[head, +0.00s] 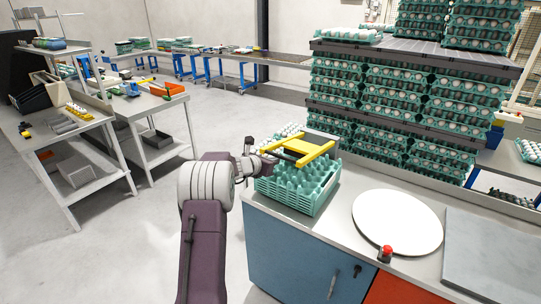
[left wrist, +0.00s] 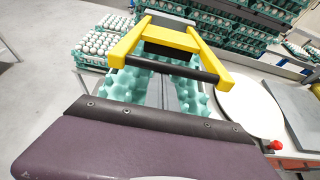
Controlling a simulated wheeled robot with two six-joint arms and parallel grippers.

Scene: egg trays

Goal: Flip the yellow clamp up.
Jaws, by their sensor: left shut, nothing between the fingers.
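The yellow clamp (head: 318,153) is an open frame with two yellow side arms and a black cross bar. It lies roughly flat over a green egg tray stack (head: 297,193) at the counter's left end. In the left wrist view the clamp (left wrist: 130,43) fills the upper middle, with its black bar toward me and the green tray (left wrist: 125,88) below. My left gripper (head: 262,166) is shut and empty, just left of the clamp's near side. Whether it touches the clamp cannot be told. My right gripper is not in view.
A white round plate (head: 397,222), a red button (head: 386,252) and a grey slab (head: 490,255) are on the counter to the right. Tall stacks of egg trays (head: 390,100) stand behind. Open floor lies left of the counter.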

